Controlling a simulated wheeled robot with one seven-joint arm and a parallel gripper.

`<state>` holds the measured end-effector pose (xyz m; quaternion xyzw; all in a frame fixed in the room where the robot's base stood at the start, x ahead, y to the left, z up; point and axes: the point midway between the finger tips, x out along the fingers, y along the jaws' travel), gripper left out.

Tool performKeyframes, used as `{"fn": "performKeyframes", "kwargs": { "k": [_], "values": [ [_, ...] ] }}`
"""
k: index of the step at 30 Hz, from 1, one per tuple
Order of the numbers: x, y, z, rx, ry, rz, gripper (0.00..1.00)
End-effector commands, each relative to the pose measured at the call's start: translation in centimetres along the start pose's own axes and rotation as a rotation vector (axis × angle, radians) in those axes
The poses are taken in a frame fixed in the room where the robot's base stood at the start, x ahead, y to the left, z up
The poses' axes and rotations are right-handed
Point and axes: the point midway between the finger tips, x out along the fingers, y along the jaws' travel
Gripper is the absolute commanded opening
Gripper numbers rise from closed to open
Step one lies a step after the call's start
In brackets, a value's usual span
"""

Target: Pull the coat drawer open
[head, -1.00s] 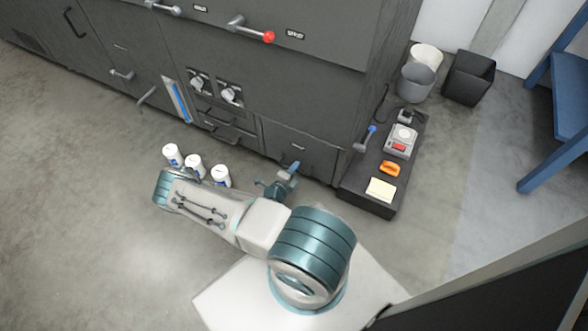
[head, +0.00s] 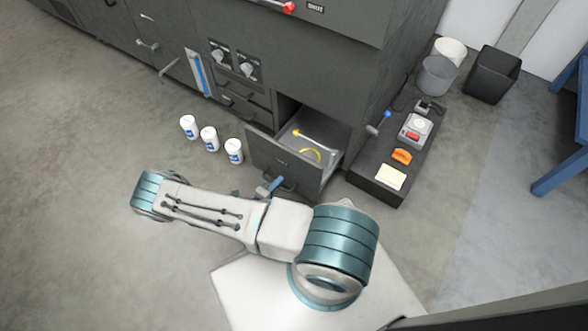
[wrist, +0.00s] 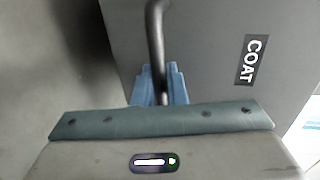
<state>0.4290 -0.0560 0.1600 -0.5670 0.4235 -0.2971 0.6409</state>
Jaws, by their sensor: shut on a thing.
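The coat drawer (head: 283,165) is the lower drawer at the right of the dark cabinet. It stands pulled out, with its inside showing. A yellow curved thing and a yellow-tipped rod lie in it. In the wrist view its grey front (wrist: 215,65) bears a COAT label (wrist: 251,60). My gripper (wrist: 160,88) has blue fingers shut on the dark bar handle (wrist: 155,35) of this drawer. In the head view my gripper (head: 272,187) is at the drawer front, partly hidden by my arm.
Several white containers (head: 209,139) stand on the floor left of the drawer. A low dark bench (head: 372,185) with a switch box (head: 415,130), an orange item (head: 401,156) and a yellow pad stands to the right. Bins (head: 493,75) stand at the back right. Floor at left is clear.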

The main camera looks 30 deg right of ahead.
Motion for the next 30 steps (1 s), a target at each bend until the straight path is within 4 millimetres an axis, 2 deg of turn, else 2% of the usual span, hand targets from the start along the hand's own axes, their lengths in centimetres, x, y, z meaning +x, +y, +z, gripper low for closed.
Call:
{"fn": "performKeyframes", "kwargs": {
  "k": [1, 6, 12, 17, 27, 28, 29, 30],
  "values": [
    [-1.3, 0.3, 0.3, 0.003, -0.004, 0.002, 0.0],
    [-4.7, 1.1, 0.1, 0.005, 0.004, 0.002, 0.0],
    [-7.1, 1.5, 0.1, 0.006, 0.004, 0.001, 0.0],
    [-7.9, 1.7, 0.1, 0.006, 0.004, 0.001, 0.0],
    [-8.0, 1.7, 0.2, 0.006, 0.001, 0.001, 0.0],
    [-8.0, 1.7, 0.2, 0.006, 0.001, 0.0, 0.2],
    [-8.0, 1.7, 0.2, 0.006, 0.001, 0.0, 0.28],
    [-8.0, 1.7, 0.2, 0.006, 0.001, 0.0, 0.29]
  ]
}}
